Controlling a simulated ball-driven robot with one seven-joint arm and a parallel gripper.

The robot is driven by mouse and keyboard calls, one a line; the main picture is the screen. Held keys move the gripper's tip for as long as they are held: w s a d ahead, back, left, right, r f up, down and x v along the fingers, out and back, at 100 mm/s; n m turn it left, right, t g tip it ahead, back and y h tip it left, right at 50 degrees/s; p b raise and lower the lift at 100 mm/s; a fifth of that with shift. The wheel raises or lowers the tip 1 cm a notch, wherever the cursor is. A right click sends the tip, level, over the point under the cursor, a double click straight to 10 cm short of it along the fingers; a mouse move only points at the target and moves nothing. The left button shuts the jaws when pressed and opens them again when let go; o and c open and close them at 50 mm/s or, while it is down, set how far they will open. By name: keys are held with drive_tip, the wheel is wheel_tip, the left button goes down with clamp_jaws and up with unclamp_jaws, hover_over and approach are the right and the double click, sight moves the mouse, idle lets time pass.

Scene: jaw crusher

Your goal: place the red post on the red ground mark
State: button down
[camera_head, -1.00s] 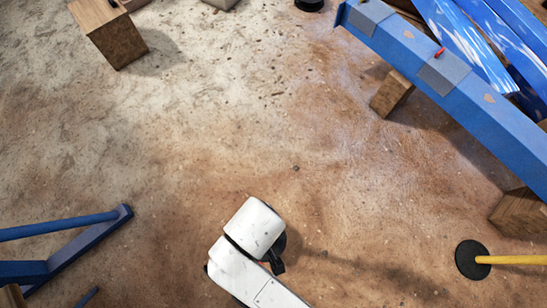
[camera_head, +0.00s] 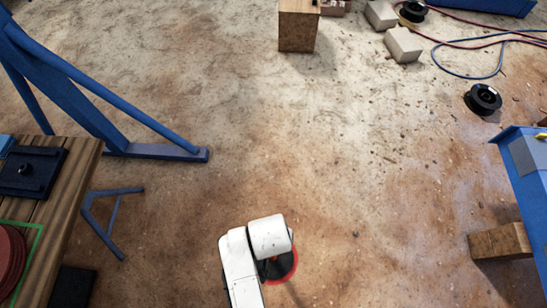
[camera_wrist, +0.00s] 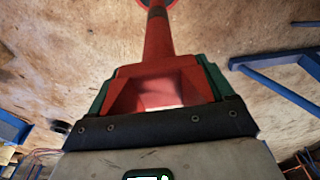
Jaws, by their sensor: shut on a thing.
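In the wrist view my gripper (camera_wrist: 158,88) is shut on the red post (camera_wrist: 157,42), whose shaft runs away from the jaws towards the ground. The far end of the post is cut off at the top edge of that view. In the head view my white wrist hides the jaws and most of the post. A dark disc, seemingly the post's base (camera_head: 273,268), shows beside the wrist. A red ring, seemingly the red ground mark (camera_head: 294,267), shows around its right side. I cannot tell whether the base touches the ground.
A wooden workbench (camera_head: 62,205) and a blue frame (camera_head: 155,152) stand at left. A blue beam (camera_head: 530,185) on a wooden block (camera_head: 500,242) is at right. Another wooden block (camera_head: 298,30), pale blocks (camera_head: 403,45) and a black spool (camera_head: 483,99) lie farther back. The middle floor is clear.

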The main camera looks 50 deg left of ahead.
drive_tip(key=shift+a+f, duration=0.1)
drive_tip(key=shift+f, duration=0.3)
unclamp_jaws()
